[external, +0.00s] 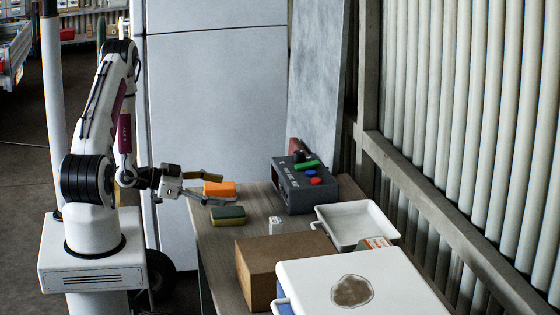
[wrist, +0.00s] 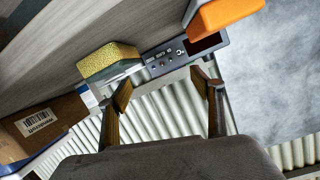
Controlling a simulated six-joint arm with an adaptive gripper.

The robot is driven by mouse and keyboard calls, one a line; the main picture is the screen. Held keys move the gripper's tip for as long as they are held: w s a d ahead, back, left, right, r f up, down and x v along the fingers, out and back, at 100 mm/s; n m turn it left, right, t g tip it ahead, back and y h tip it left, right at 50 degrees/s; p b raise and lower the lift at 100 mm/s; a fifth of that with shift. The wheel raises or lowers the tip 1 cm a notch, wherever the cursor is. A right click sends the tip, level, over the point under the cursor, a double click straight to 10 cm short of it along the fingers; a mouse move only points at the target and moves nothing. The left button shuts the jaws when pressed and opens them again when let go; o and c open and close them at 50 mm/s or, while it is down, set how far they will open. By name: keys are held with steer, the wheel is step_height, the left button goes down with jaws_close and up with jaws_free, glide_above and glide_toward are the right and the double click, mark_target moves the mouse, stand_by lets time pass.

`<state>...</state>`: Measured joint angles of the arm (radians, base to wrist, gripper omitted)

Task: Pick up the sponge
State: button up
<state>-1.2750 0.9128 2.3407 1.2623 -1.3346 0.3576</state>
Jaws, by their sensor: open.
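The sponge (external: 228,215), dark green with a yellowish side, lies on the wooden table near its left edge. In the wrist view, the sponge (wrist: 108,62) shows a porous yellow face and a dark edge, beyond and left of the fingers. My gripper (external: 221,188) is open above the table, with its fingers pointing right. The sponge is below and slightly right of the lower finger in the external view, and no contact is clear. In the wrist view, nothing sits between the fingertips of my gripper (wrist: 161,78).
An orange block (external: 219,188) appears between the fingers externally, but lies beyond them at the wrist view's top right. A grey control box (external: 297,192), small white item (external: 275,226), cardboard box (external: 272,262), white tray (external: 345,232) and stained white lid (external: 400,282) crowd the right.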

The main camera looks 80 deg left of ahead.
mark_target(212, 224)
steer(key=s, duration=0.1)
steer(key=s+n+t, duration=0.1)
steer(key=s+t, duration=0.1)
steer(key=shift+s+d+f+n, duration=0.2)
steer(key=shift+s+d+n, duration=0.1)
steer(key=shift+d, duration=0.05)
steer(key=shift+s+d+f+n+y, duration=0.3)
steer(key=shift+s+d+f+n, duration=0.4)
steer(key=shift+s, duration=0.25)
steer(key=shift+s+d+f, duration=0.15)
steer(key=shift+d+f, duration=0.1)
steer(key=shift+d, duration=0.05)
steer(key=shift+w+d+f, duration=0.1)
steer(key=shift+d+f, duration=0.15)
steer(key=shift+d, duration=0.4)
steer(key=shift+w+d+f, duration=0.1)
steer(key=shift+d+f, duration=0.2)
steer(key=shift+d, duration=0.35)
steer(key=shift+w+d+f, duration=0.1)
steer(key=shift+d+f, duration=0.15)
steer(key=shift+d, duration=0.4)
steer(key=shift+w, duration=0.2)
steer(key=shift+w, duration=1.1)
steer(key=shift+w+a+f, duration=0.1)
steer(key=shift+w, duration=0.1)
